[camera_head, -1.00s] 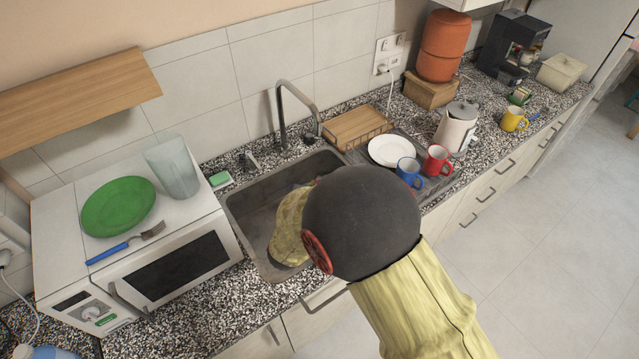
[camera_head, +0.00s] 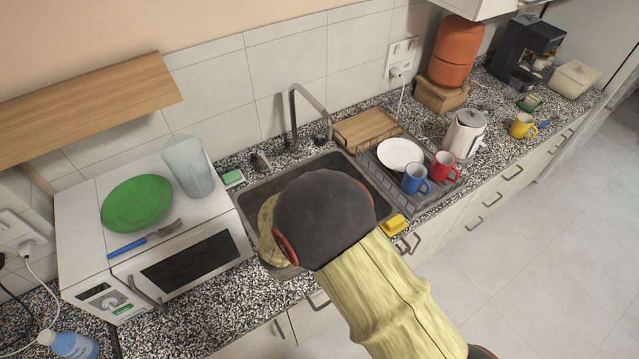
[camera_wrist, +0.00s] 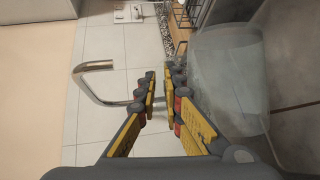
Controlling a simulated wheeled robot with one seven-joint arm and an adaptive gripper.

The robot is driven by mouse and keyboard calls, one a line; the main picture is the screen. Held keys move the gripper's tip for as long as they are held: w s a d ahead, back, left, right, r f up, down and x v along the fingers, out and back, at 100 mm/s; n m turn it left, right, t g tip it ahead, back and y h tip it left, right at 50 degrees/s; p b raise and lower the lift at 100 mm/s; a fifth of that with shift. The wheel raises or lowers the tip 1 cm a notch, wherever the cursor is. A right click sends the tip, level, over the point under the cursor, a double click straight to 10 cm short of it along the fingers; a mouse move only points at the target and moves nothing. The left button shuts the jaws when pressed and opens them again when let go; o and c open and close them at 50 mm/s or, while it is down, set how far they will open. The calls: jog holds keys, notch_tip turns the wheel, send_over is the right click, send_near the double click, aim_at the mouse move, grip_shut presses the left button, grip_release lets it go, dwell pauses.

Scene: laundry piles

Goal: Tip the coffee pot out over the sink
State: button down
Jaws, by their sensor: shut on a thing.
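The coffee pot is a clear glass vessel (camera_wrist: 228,85) in the wrist view, just right of my fingers. Its handle is hidden between or behind them. My gripper (camera_wrist: 160,100) is shut on the pot. The pot is over or close to the grey sink (camera_head: 247,201); I cannot tell how far it is tilted, and no liquid shows. In the head view my arm hides the pot, my gripper and much of the basin. The bent metal tap (camera_head: 294,110) stands behind the sink and also shows left of my fingers in the wrist view (camera_wrist: 84,85).
A dish rack with a white plate (camera_head: 400,154), a blue mug (camera_head: 415,178) and a red mug (camera_head: 444,166) stands right of the sink. A microwave (camera_head: 190,262) stands left, with a green plate (camera_head: 137,203) and a pitcher (camera_head: 188,166) on top. A small yellow thing (camera_head: 396,224) is unclear.

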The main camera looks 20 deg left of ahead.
jog(key=shift+s+a+r+n+t+h+p, duration=0.1)
jog(key=shift+s+a+r+n+t+p, duration=0.1)
jog(key=shift+a+n+p, duration=0.25)
jog(key=shift+s+a+r+n+t+h+p, duration=0.15)
jog(key=shift+a+p, duration=0.2)
jog(key=shift+a, duration=0.25)
jog(key=shift+s+a+r+n+t+h+p, duration=0.1)
jog(key=shift+s+a+r+n+t+p, duration=0.1)
jog(key=shift+a+n+p, duration=0.25)
jog(key=shift+a+f, duration=0.1)
jog(key=shift+a, duration=0.1)
dwell(0.5)
